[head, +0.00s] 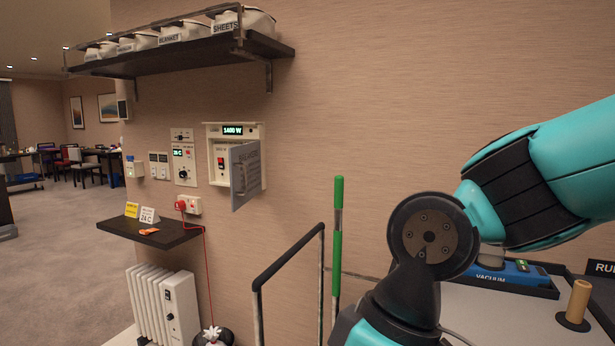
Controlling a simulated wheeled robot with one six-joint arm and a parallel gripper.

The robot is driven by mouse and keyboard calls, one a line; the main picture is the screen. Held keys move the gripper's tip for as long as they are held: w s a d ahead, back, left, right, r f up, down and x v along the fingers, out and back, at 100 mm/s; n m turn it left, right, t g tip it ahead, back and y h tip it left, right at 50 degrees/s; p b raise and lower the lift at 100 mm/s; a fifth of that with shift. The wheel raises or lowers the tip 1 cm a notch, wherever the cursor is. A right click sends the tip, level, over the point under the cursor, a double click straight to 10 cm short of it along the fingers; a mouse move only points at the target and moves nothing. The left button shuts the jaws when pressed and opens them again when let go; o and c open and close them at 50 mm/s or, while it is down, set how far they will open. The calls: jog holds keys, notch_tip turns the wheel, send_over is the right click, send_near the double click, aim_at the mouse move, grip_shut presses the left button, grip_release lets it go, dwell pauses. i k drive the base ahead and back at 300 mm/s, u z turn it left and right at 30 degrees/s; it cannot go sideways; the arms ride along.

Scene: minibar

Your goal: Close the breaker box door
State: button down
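The breaker box (212,135) is a cream unit on the wall, left of the middle in the head view. A green display and a red switch show in it. Its grey door (246,175) stands open, jutting out from the wall towards me. The door's right edge is at the box and its taller left edge is nearer to me. The door covers part of the box's right side. My teal and black arm fills the right side of the view, well apart from the door. My gripper is not in view.
A dark shelf (190,55) with labelled bags hangs above the box. A small dark ledge (150,233), a red-corded outlet (190,205) and a white radiator (160,305) are below left. A black rail (290,258) and a green-handled pole (337,245) stand to the right.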

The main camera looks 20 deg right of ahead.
aim_at(245, 160)
jog(key=u, duration=1.5)
jog(key=i, duration=0.8)
jog(key=z, duration=1.3)
